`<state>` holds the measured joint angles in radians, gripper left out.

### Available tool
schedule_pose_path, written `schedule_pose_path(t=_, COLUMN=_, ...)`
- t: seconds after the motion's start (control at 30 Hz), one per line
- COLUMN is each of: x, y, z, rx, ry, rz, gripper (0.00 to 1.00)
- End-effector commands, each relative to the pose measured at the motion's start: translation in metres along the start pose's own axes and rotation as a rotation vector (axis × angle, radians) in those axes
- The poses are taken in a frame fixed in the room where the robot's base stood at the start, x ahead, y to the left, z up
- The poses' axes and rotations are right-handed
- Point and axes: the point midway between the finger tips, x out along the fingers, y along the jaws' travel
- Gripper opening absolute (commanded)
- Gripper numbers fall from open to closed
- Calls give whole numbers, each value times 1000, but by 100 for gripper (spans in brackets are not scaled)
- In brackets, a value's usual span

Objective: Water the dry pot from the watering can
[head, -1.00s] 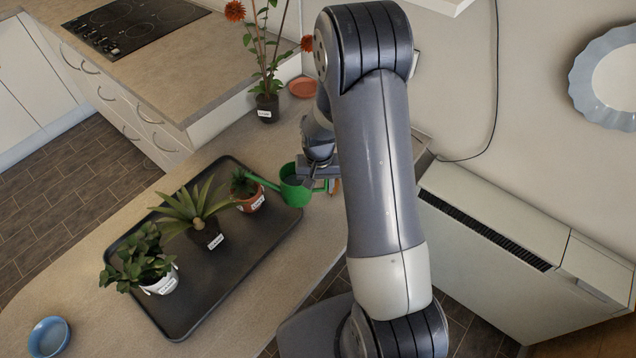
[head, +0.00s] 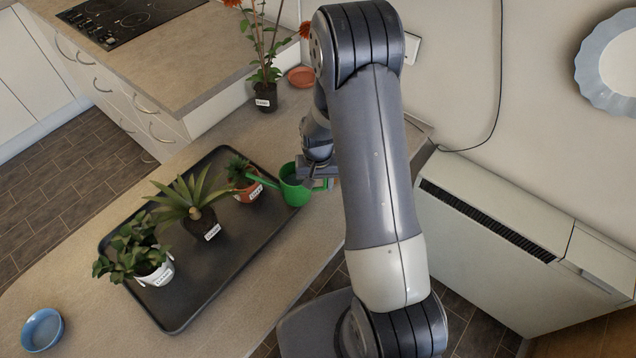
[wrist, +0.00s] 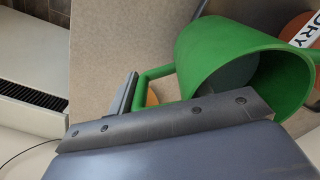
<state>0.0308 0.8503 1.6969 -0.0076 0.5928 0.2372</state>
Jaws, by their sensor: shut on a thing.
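The green watering can (head: 295,190) is held by its handle in my gripper (head: 320,184), which is shut on it. Its spout points left, with its end at the small plant in the terracotta pot (head: 250,193). The wrist view shows the can's open top (wrist: 245,70) with a grey surface inside, and a label reading "DRY" on the pot (wrist: 311,38) beside it. I cannot tell whether water flows. The terracotta pot stands at the right end of the black tray (head: 190,318).
A spiky plant in a dark pot (head: 203,224) and a leafy plant in a white pot (head: 157,271) share the tray. A tall red-flowered plant (head: 265,97) and an orange saucer (head: 301,77) stand behind. A blue bowl (head: 42,330) is at front left.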

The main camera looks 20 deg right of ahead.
Motion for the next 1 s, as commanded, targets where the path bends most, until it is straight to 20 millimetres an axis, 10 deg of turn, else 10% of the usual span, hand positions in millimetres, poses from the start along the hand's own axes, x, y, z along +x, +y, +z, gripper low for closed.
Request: schedule_pose_path(t=1.0, x=-18, y=2, z=0, rx=-2, ry=-1, rz=83, gripper=7)
